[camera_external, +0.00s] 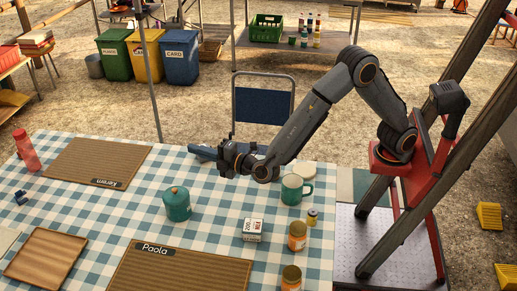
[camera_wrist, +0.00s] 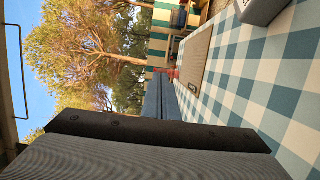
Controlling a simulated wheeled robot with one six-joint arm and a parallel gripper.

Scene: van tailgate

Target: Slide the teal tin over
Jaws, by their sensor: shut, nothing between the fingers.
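In the wrist view the dark fingers of my gripper (camera_wrist: 160,102) reach up from the bottom, with the tablecloth on the right. The tin cannot be made out in the wrist view.
A teal mug (camera_external: 297,190), a small white box (camera_external: 253,230) and orange jars (camera_external: 297,236) stand to the tin's right. A wooden tray (camera_external: 45,257) is front left. Bare cloth surrounds the tin.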

